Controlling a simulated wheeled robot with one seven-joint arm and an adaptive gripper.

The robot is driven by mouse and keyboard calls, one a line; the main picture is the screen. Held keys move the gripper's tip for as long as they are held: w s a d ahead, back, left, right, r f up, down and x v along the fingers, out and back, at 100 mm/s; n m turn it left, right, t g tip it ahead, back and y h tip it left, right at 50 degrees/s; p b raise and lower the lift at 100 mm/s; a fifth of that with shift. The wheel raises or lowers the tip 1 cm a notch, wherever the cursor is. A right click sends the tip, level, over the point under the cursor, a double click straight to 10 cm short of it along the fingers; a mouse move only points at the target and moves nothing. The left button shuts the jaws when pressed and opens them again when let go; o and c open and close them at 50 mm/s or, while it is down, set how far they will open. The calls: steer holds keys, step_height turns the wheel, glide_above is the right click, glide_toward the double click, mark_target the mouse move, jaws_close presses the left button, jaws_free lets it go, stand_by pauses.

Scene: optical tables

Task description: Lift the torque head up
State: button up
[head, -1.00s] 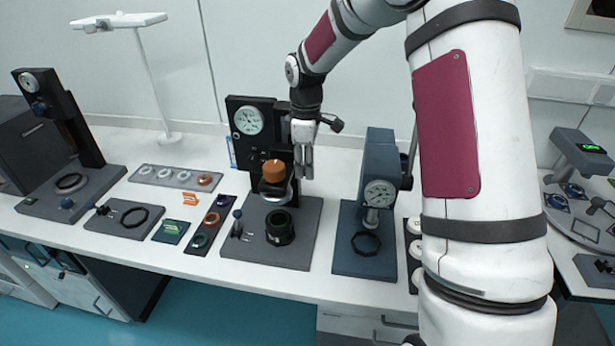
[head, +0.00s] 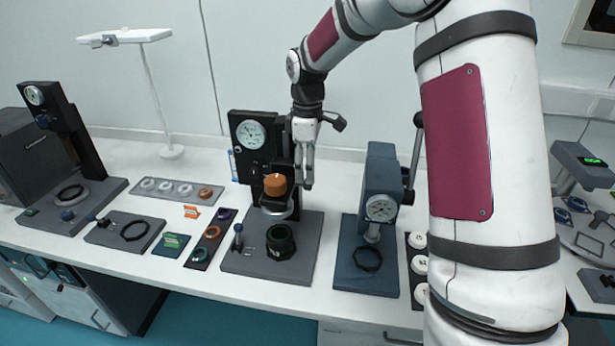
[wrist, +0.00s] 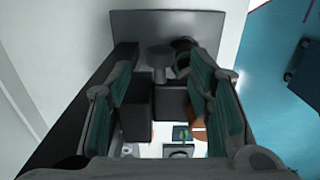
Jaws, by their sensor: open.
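The torque head is most likely the orange-brown knob (head: 275,184) with a pale, clear-looking collar (head: 277,207) under it. It hangs on the black middle stand (head: 242,160) with a round dial, above a black ring socket (head: 281,241) on the grey base. My gripper (head: 307,186) points down just right of the knob, at about its height. In the wrist view, its green-padded fingers (wrist: 165,85) are apart, with dark blocks of the stand showing between them. An orange patch (wrist: 199,130), perhaps the knob, is partly hidden by the right finger.
A blue press (head: 381,208) with a dial and lever stands to the right of the middle stand. A small post (head: 237,240) stands on the base's left side. A strip of coloured rings (head: 211,239) and a grey ring tray (head: 178,191) lie to the left.

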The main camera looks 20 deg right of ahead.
step_height(320, 180, up, 8)
stand_by(0.6)
steer(key=s+a+r+m+t+h, duration=0.1)
steer(key=s+a+r+m, duration=0.15)
steer(key=s+r, duration=0.35)
steer(key=s+a+r+m+t, duration=0.2)
steer(key=s+r+m, duration=0.1)
steer(key=s, duration=0.5)
steer(key=s+a+m+t, duration=0.1)
steer(key=s+m, duration=0.1)
steer(key=s, duration=0.6)
steer(key=s+a+f+m+t+y, duration=0.1)
steer(key=s+m, duration=0.2)
steer(key=s, duration=0.5)
steer(key=shift+s+f+m+t, duration=0.2)
steer(key=shift+s+m+t, duration=0.05)
steer(key=shift+m+t, duration=0.1)
